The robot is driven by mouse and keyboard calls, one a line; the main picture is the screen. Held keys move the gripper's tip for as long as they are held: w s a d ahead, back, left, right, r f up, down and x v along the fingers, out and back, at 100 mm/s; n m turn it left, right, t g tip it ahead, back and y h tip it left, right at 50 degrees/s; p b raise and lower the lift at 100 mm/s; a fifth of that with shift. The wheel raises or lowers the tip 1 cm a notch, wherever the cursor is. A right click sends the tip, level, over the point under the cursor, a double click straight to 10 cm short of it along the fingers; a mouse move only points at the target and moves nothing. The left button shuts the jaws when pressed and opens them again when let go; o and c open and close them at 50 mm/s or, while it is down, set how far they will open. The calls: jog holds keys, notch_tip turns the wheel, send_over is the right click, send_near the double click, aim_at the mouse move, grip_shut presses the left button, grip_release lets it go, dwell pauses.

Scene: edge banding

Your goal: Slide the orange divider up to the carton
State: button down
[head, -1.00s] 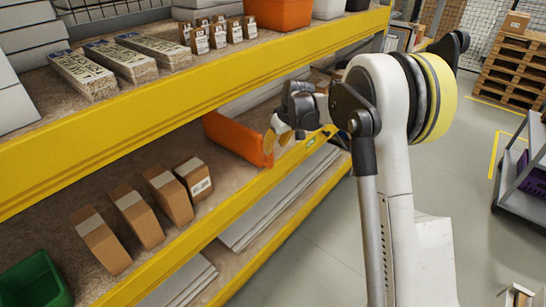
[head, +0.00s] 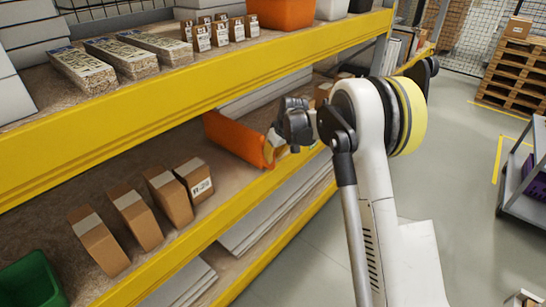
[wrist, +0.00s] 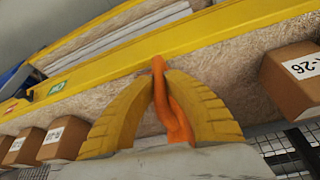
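The orange divider (head: 232,136) stands upright on the middle shelf, its front end near the yellow edge beam. A brown carton with a white label (head: 196,181) stands to its left, the closest of a row, with bare shelf between them. My gripper (head: 271,143) is at the divider's front end. In the wrist view its two yellow fingers (wrist: 158,78) close from both sides on the thin orange divider (wrist: 178,118), whose top edge shows between the tips. The far side of the divider is hidden.
More brown cartons (head: 136,214) stand left of the labelled one, and a green bin (head: 34,281) at lower left. The yellow beam (head: 255,198) bounds the shelf front. Another beam (head: 150,105) runs above. In the wrist view a labelled carton (wrist: 292,78) is at right.

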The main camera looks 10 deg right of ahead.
jog(key=s+a, duration=1.1)
jog(key=a, duration=0.4)
jog(key=shift+s+a, duration=0.25)
jog(key=shift+a, duration=0.15)
jog(key=c, duration=1.4)
grip_release()
jog(key=v, duration=1.2)
jog(key=shift+d, duration=0.1)
